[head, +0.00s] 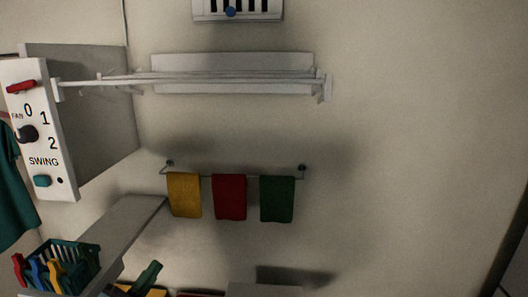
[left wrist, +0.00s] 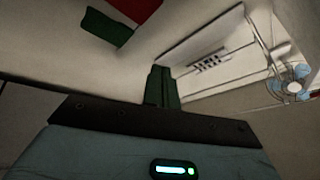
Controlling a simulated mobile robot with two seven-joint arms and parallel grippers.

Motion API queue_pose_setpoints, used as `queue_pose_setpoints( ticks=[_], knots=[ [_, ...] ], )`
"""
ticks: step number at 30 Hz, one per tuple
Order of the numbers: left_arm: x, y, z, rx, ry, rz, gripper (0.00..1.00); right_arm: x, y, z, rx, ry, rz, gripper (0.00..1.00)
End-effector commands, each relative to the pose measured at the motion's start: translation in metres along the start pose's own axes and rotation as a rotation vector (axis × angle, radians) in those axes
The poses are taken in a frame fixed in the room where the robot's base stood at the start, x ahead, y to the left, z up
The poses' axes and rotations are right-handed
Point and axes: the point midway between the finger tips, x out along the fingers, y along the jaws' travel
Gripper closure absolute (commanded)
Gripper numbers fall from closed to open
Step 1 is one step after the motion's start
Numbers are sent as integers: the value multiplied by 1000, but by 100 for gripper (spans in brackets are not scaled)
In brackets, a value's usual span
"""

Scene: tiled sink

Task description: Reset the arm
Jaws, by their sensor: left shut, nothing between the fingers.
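My left gripper (head: 149,273) shows its dark green fingers at the bottom edge of the head view, in front of the wall and below the hanging towels. In the left wrist view its fingers (left wrist: 161,84) are together, with nothing between them. The rest of my left arm is out of the head view. My right gripper is in neither view.
Yellow (head: 184,195), red (head: 230,197) and green (head: 277,199) towels hang from a wall rail. A white rack (head: 230,78) is above. A control panel (head: 36,130) and a basket of pegs (head: 70,260) stand left. The right wall is bare.

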Motion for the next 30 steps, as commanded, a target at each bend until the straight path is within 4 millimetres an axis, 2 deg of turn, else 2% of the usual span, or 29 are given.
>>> queue_pose_setpoints(
  ticks=[1,7,12,15,18,21,25,30],
  knots=[
    [-21,28,8,-94,-78,42,100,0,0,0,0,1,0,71],
    [-110,122,28,-434,-389,182,100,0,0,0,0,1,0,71],
    [-198,190,22,-690,-660,276,100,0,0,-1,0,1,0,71],
    [-248,221,11,-818,-811,319,100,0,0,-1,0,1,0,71],
    [-289,243,-2,-917,-936,350,100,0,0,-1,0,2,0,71],
    [-318,256,-12,-982,-1024,368,100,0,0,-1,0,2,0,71],
    [-335,263,-20,-1021,-1079,379,100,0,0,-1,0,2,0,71],
    [-337,264,-20,-1027,-1086,380,100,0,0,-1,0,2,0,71]
  ],
)
